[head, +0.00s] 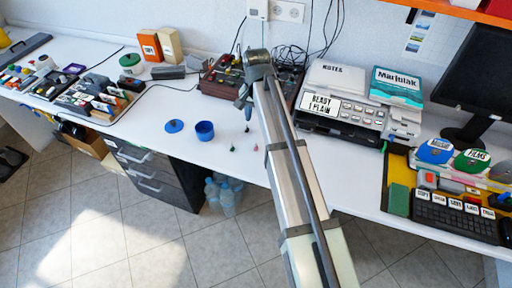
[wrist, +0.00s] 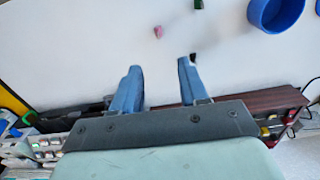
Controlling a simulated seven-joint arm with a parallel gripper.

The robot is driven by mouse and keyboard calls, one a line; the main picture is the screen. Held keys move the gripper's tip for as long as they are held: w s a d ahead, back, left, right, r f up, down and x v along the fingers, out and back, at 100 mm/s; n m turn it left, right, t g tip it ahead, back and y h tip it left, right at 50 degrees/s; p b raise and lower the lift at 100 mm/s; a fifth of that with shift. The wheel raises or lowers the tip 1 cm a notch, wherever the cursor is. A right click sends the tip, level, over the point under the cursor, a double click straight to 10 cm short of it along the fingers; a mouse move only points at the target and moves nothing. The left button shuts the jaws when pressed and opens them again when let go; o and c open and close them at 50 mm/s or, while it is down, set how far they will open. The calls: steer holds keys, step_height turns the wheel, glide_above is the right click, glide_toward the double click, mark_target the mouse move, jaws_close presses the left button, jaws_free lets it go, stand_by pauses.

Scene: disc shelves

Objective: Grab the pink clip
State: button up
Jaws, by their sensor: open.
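The pink clip (wrist: 158,32) lies on the white table in the wrist view, above the gap between my fingertips and apart from them. In the head view it is a tiny pink spot (head: 256,149) right of the green clip (head: 232,148). My gripper (wrist: 160,65) is open and empty, its two blue fingers spread. In the head view my gripper (head: 243,100) is over the table in front of the dark red box. A black clip (wrist: 193,57) shows right beside the right fingertip; I cannot tell if they touch.
A blue cup (head: 205,130) and a blue disc (head: 174,126) are left of the clips. The dark red box (head: 222,84) and a white printer-like machine (head: 345,98) stand behind. The table front around the clips is mostly clear.

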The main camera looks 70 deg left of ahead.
mark_target(256, 146)
step_height(256, 146, down, 14)
steer(key=shift+s+d+r, duration=0.1)
steer(key=shift+d, duration=0.05)
stand_by(0.7)
steer(key=shift+c, duration=0.2)
jaws_close()
